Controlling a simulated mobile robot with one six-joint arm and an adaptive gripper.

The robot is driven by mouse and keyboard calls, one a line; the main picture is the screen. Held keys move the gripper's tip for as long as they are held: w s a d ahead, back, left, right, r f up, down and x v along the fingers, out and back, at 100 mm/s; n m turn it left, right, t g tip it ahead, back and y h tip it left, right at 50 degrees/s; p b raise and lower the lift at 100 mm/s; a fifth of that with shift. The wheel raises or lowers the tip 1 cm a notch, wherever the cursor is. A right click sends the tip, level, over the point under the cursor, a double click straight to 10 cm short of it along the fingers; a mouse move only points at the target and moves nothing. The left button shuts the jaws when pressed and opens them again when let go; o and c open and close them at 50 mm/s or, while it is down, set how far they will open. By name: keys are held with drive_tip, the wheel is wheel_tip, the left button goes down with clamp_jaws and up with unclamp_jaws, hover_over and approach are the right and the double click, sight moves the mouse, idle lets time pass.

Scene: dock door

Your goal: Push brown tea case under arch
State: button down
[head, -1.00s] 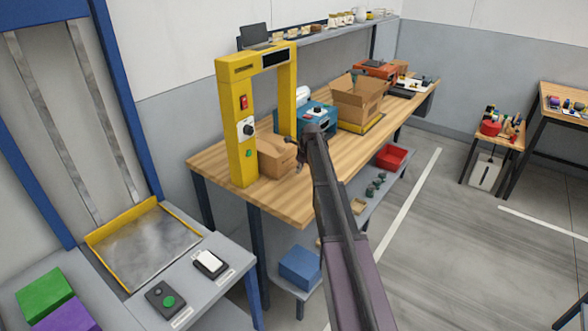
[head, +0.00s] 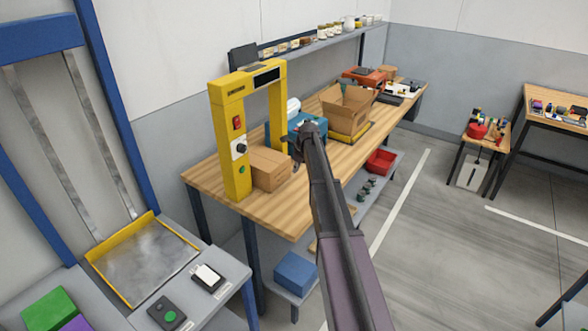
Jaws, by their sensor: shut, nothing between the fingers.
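The brown tea case (head: 270,168) is a closed cardboard-coloured box on the wooden bench (head: 290,222). It stands at the opening of the yellow arch (head: 232,150), partly behind the near post. The arch has a red switch, a dial and a green button on that post. My gripper (head: 296,164) is shut and empty, just right of the case, close to its right side. Whether it touches the case I cannot tell. My arm hides part of the bench behind it.
A teal machine (head: 308,122) and an open cardboard box (head: 348,108) stand farther back on the bench. A shelf of jars (head: 320,36) runs along the wall. The bench front left is clear. A grey counter with a metal plate (head: 150,262) is at lower left.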

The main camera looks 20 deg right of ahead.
drive_tip(key=shift+s+r+p, duration=0.1)
drive_tip(key=shift+r+p, duration=0.2)
drive_tip(key=shift+r, duration=0.15)
idle(0.4)
drive_tip(key=s+a+n+g, duration=0.1)
drive_tip(key=s+a+n, duration=0.6)
drive_tip(key=s, duration=0.5)
drive_tip(key=s+a+n+g+h, duration=0.1)
drive_tip(key=s+a+n, duration=0.6)
drive_tip(key=s+n, duration=0.5)
drive_tip(key=s+a+n+h, duration=0.1)
drive_tip(key=s+a+n, duration=0.6)
drive_tip(key=s+n, duration=0.3)
drive_tip(key=shift+s+a+f+g, duration=0.15)
drive_tip(key=shift+s+f+g, duration=0.25)
drive_tip(key=shift+s, duration=0.55)
